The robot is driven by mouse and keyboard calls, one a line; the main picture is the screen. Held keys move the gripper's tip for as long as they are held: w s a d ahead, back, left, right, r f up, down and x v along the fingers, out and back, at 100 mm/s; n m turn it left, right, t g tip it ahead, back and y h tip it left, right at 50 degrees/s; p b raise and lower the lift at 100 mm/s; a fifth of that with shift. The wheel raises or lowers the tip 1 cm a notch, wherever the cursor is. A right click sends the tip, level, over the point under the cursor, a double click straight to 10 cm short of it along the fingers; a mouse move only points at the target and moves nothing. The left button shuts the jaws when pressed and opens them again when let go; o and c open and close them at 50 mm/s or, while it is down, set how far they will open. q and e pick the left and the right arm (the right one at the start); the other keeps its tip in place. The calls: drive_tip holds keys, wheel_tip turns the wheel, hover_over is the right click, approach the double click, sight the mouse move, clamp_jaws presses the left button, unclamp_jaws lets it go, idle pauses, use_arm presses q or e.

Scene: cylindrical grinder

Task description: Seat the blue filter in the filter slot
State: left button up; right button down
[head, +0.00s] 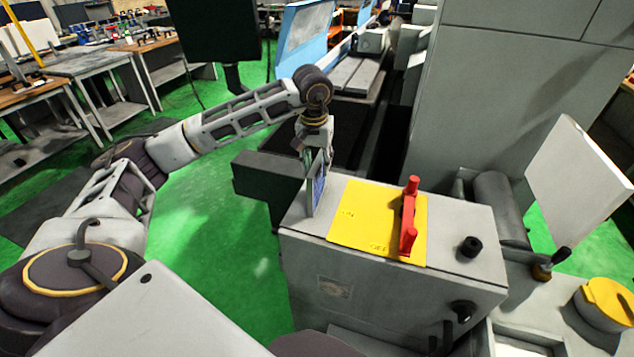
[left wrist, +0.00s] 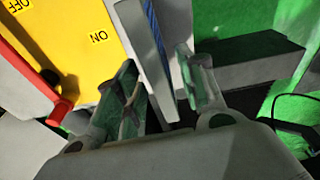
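The blue filter (head: 318,188) is a thin panel with a grey frame. It stands upright at the left edge of the grey cabinet's top (head: 296,215), beside the yellow plate. In the left wrist view the filter (left wrist: 152,45) shows edge-on with a blue strip. My left gripper (head: 315,152) is over the filter's upper end, pointing down. In the left wrist view its two fingers (left wrist: 160,85) are apart, one on each side of the filter, with small gaps visible. The filter slot cannot be made out; whether the filter's bottom is in it is hidden. My right gripper is out of view.
A yellow ON/OFF plate (head: 360,222) with a red lever (head: 409,218) lies just right of the filter. A black knob (head: 470,247) is farther right. A dark block (head: 262,180) stands left behind the cabinet. Green floor (head: 215,240) is open to the left.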

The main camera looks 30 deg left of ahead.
sight(318, 173)
use_arm(q)
drive_tip(key=shift+w+f+p, duration=0.2)
drive_tip(key=shift+f+p, duration=0.5)
drive_tip(key=shift+f, duration=1.5)
drive_tip(key=shift+c, duration=0.3)
clamp_jaws()
